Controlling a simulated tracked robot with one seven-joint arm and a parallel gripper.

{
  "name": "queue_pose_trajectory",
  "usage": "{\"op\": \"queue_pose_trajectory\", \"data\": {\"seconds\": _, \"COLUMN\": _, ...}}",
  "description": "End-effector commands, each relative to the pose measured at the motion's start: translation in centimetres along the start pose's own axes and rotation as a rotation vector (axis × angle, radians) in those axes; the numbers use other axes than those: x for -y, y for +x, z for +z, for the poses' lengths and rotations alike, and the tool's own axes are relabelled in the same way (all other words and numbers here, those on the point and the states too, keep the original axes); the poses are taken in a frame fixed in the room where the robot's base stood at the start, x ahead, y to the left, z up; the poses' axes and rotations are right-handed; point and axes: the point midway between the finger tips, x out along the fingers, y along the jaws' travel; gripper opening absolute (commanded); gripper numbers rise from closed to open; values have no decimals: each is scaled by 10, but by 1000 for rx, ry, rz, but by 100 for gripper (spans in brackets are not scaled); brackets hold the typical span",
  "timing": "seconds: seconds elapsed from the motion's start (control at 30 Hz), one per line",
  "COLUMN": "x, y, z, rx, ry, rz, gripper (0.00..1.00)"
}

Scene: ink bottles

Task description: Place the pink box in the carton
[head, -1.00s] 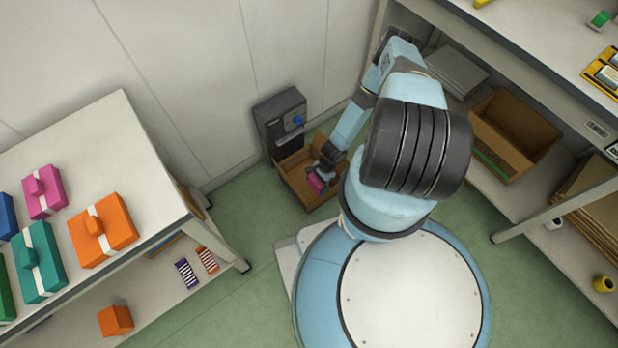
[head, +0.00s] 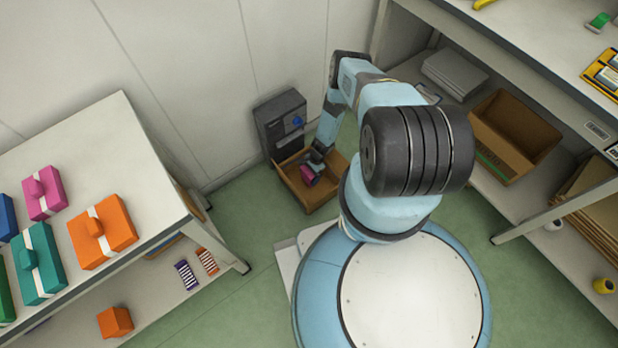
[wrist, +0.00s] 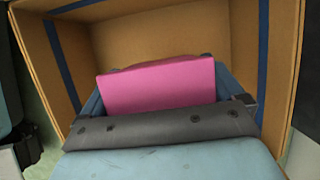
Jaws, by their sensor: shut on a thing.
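The open brown carton (head: 328,200) stands on the green floor, in front of a dark grey machine. My gripper (head: 312,170) reaches down into the carton and is shut on the pink box (head: 308,178). In the wrist view the pink box (wrist: 157,83) sits between my two blue fingers, with the carton's walls (wrist: 160,35) around it. Its lower part is hidden behind the grey edge of my gripper. I cannot tell whether the box touches the carton's bottom.
The dark grey machine (head: 281,118) with a blue knob stands against the wall behind the carton. A left table (head: 120,140) holds several ribboned boxes, one also pink (head: 43,195). A right shelf (head: 500,205) holds another brown box (head: 512,135). The floor left of the carton is clear.

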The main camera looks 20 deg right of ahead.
Motion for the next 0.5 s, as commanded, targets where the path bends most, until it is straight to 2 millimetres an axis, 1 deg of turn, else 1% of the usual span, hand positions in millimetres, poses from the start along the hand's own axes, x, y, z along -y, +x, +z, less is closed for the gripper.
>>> {"op": "queue_pose_trajectory", "data": {"seconds": 0.03, "x": -3, "y": 9, "z": -2, "rx": 0, "ry": 1, "rz": 3, "gripper": 53}}
{"op": "queue_pose_trajectory", "data": {"seconds": 0.2, "x": -3, "y": 22, "z": -9, "rx": 0, "ry": 0, "rz": 2, "gripper": 53}}
{"op": "queue_pose_trajectory", "data": {"seconds": 0.47, "x": -2, "y": 23, "z": -10, "rx": 0, "ry": 1, "rz": 1, "gripper": 53}}
{"op": "queue_pose_trajectory", "data": {"seconds": 0.5, "x": -3, "y": 23, "z": -10, "rx": 0, "ry": 1, "rz": 1, "gripper": 97}}
